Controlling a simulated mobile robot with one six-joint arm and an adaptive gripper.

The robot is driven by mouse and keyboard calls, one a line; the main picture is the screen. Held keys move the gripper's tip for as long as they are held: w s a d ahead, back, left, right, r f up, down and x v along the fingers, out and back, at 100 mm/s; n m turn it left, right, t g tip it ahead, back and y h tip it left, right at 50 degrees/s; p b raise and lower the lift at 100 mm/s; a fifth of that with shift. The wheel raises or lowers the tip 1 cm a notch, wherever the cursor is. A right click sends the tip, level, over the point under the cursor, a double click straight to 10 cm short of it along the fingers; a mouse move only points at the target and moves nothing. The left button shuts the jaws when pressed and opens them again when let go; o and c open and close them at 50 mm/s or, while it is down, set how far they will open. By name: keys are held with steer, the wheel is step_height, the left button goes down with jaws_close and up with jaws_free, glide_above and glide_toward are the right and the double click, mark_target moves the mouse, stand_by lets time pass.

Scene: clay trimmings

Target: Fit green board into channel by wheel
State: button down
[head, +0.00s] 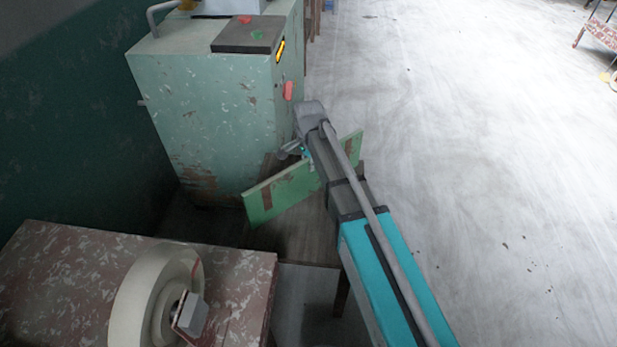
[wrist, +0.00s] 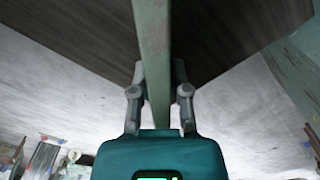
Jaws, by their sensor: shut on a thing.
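The green board (head: 262,203), a long flat panel with worn brown patches, is on its edge at a slant over a low wooden table. My gripper (wrist: 159,75) is shut on the green board, one finger on each side; in the wrist view the board (wrist: 154,40) runs edge-on between the fingers. In the head view my arm covers the board's middle. I cannot tell whether its lower edge touches the wood. The pale wheel (head: 135,302) is on a mottled red-brown table at lower left, with a small grey block beside it. I cannot make out the channel.
The wooden table (head: 290,243) is under the board. A chipped green cabinet (head: 205,120) with a dark control panel (head: 248,35) stands just behind. The mottled red-brown table (head: 70,262) is at front left. The pale floor (head: 480,170) on the right is open.

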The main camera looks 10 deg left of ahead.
steer(key=shift+r, duration=0.1)
step_height(320, 180, up, 10)
steer(key=p, duration=1)
stand_by(1.0)
step_height(320, 180, up, 11)
steer(key=p, duration=1.1)
steer(key=shift+r+p, duration=0.2)
steer(key=shift+p, duration=0.15)
stand_by(0.4)
